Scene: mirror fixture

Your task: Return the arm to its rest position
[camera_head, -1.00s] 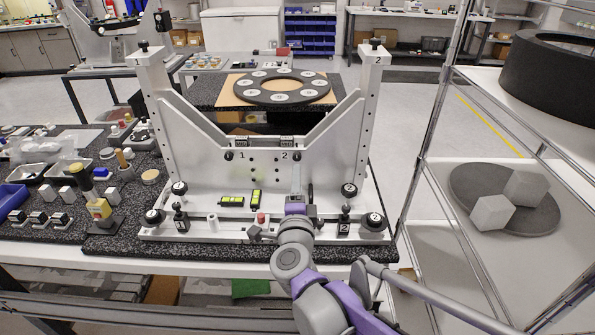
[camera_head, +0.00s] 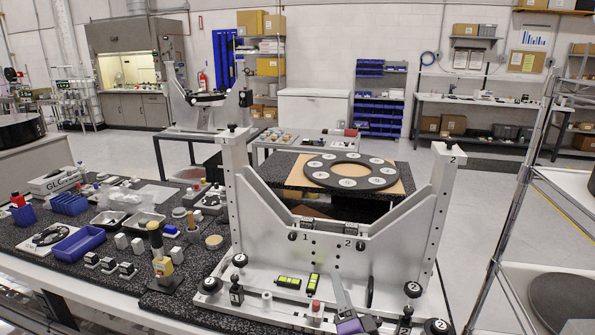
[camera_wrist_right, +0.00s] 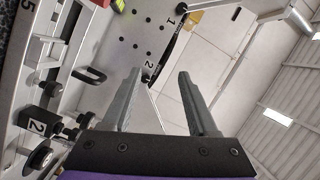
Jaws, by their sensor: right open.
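My right arm is the only one of mine in sight. In the head view its gripper (camera_head: 341,292) shows at the bottom edge, grey fingers above a purple part, in front of the white mirror fixture (camera_head: 330,262). In the right wrist view the gripper (camera_wrist_right: 160,84) has two grey fingers spread apart with nothing between them. Part of the fixture, with a "2" mark and black knobs, lies beyond and to the left of the fingers. The rest of the right arm is below the head view. My left gripper is in neither view.
The fixture's two tall posts rise left and right of the gripper. Black knobs and two yellow-green levels (camera_head: 288,282) sit on its base. Blue bins (camera_head: 78,243) and small parts crowd the dark table to the left. A wire-frame rack (camera_head: 510,225) stands at right.

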